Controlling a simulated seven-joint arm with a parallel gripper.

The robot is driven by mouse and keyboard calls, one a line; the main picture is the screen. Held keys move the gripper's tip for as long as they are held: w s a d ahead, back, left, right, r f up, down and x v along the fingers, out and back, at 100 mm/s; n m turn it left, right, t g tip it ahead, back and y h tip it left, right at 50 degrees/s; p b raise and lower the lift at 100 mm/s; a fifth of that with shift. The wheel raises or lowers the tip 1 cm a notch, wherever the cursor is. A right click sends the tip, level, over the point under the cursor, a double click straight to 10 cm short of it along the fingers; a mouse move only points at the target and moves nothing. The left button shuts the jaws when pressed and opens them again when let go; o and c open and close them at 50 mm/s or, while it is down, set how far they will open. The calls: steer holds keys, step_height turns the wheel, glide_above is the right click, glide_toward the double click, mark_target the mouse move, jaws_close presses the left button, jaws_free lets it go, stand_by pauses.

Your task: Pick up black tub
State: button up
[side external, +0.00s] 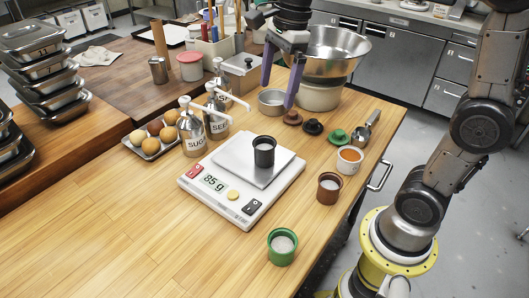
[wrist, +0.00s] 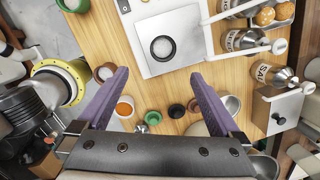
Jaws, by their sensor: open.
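The black tub (side external: 264,152) stands upright on the metal plate of the white digital scale (side external: 240,204), whose display reads 85 g. White contents show in its open top. In the wrist view the black tub (wrist: 162,60) is seen from above, just beyond the gap between the fingertips. My gripper (side external: 279,92) has two purple fingers, spread apart and empty. It hangs above and behind the tub, near the metal bowl, not touching the tub. In the wrist view my gripper (wrist: 160,73) is open, with one finger on each side.
Several dispensers (side external: 193,130) stand left of the scale, beside a tray of buns (side external: 155,149). A green tub (side external: 282,250), a brown tub (side external: 329,192) and a white tub (side external: 350,162) stand in front and right. Lids and a scoop (side external: 365,134) lie behind. The front left tabletop is clear.

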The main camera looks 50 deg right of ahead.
glide_above(264, 142)
steer(key=s, duration=0.2)
step_height(264, 142, down, 10)
steer(key=shift+g, duration=0.3)
steer(key=shift+w+a+f, duration=0.1)
steer(key=shift+a+f, duration=0.2)
steer(key=shift+f, duration=0.75)
steer(key=shift+w+a+f, duration=0.1)
steer(key=shift+a+f, duration=0.2)
steer(key=shift+f, duration=0.75)
steer(key=shift+w+a+f, duration=0.1)
steer(key=shift+a+f, duration=0.2)
steer(key=shift+f, duration=0.75)
steer(key=c, duration=1.5)
steer(key=shift+r, duration=0.15)
